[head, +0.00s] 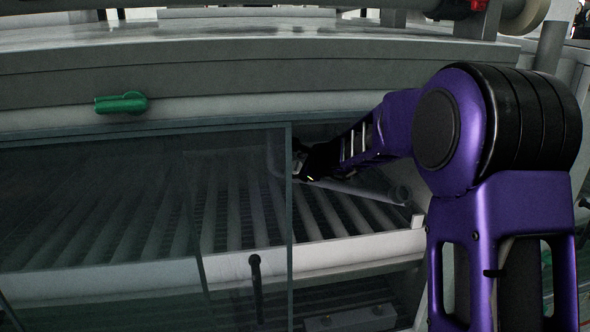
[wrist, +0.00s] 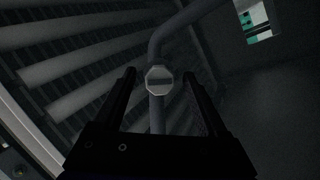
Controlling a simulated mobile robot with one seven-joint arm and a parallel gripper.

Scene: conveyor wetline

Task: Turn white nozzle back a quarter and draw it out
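The white nozzle (wrist: 159,83) shows in the wrist view as a pale eight-sided face with a darker slot or bar across it. It sits on a grey pipe (wrist: 182,24) that bends above it and runs on below it. My gripper (wrist: 160,73) is open, with one dark finger on each side of the nozzle in the picture. I see no finger touching it, and cannot tell how far ahead it lies. In the head view my gripper (head: 302,164) reaches into the opening beside the glass panel. The nozzle cannot be made out there.
A glass panel (head: 245,215) with a dark handle (head: 256,285) covers the left of the opening, close to my gripper. Rows of grey rollers (head: 325,212) lie behind it. A green lever (head: 121,102) is on the frame above. The inside is dim.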

